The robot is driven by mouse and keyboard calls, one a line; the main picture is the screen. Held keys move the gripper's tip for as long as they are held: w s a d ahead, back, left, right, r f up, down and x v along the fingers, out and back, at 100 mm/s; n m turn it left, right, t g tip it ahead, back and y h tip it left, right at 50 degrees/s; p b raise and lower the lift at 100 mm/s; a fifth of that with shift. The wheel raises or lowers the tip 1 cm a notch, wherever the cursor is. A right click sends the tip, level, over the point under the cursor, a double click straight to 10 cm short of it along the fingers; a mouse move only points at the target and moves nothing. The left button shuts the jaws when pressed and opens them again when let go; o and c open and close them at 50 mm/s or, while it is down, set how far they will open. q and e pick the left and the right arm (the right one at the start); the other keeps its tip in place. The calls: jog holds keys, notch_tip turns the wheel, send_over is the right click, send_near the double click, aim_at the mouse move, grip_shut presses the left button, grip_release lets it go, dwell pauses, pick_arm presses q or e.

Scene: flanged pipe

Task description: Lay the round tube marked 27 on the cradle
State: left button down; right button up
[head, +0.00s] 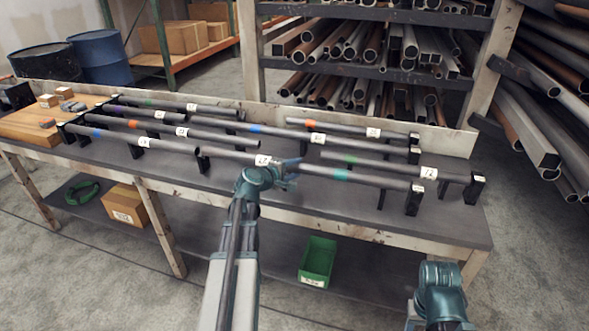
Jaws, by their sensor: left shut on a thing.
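My left gripper (284,174) is shut on a long grey tube (315,169) with a teal band and a white label near the grip. The label is too small to read surely, so I cannot confirm 27. The tube lies across the front of the bench, roughly along its length. Its left end is by a black support (203,161), its right end by another black support (413,203) with a white label. I cannot tell whether the tube touches these supports or hangs just above them. Part of my right arm shows at lower right; its jaws do not show.
Several other labelled tubes with coloured bands lie on black supports on the bench (330,215), close behind the held tube. A wooden board (30,128) with small blocks is at the left end. A green bin (317,262) sits on the lower shelf. A pipe rack stands behind.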

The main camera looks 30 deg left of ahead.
pick_arm(q)
jog(key=shift+f+b, duration=0.55)
dwell(0.6)
jog(key=shift+c, duration=1.5)
grip_release()
jog(key=shift+s, duration=0.1)
jog(key=p+v, duration=0.4)
jog(key=v, duration=1)
jog(key=shift+p, duration=0.35)
